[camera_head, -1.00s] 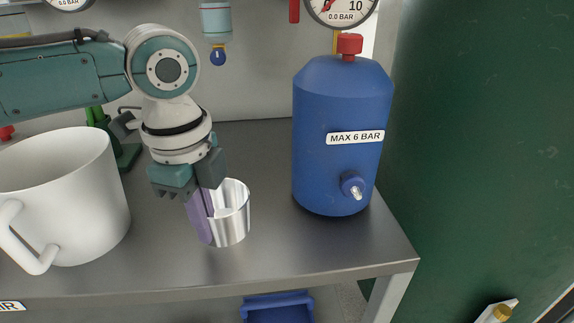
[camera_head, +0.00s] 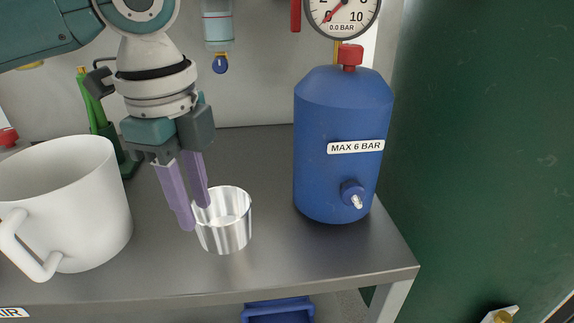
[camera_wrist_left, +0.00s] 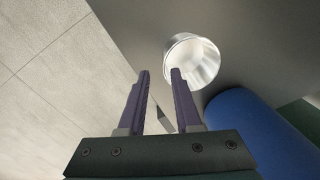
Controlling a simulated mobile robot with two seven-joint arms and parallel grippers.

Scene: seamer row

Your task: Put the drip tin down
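The drip tin (camera_head: 232,236) is a small shiny metal cup, standing upright on the grey metal bench. My left gripper (camera_head: 196,215) has two purple fingers, spread apart with nothing between them. It is just left of the tin, and one fingertip overlaps the tin's left rim in the head view; I cannot tell whether they touch. My right gripper is not in view.
A big white mug-shaped pot (camera_head: 75,205) stands left of the gripper. A blue pressure tank (camera_head: 335,115) stands right of the tin. A green object (camera_head: 100,125) is behind the pot. The bench's front edge (camera_head: 250,292) is near the tin. Bare bench lies behind the tin.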

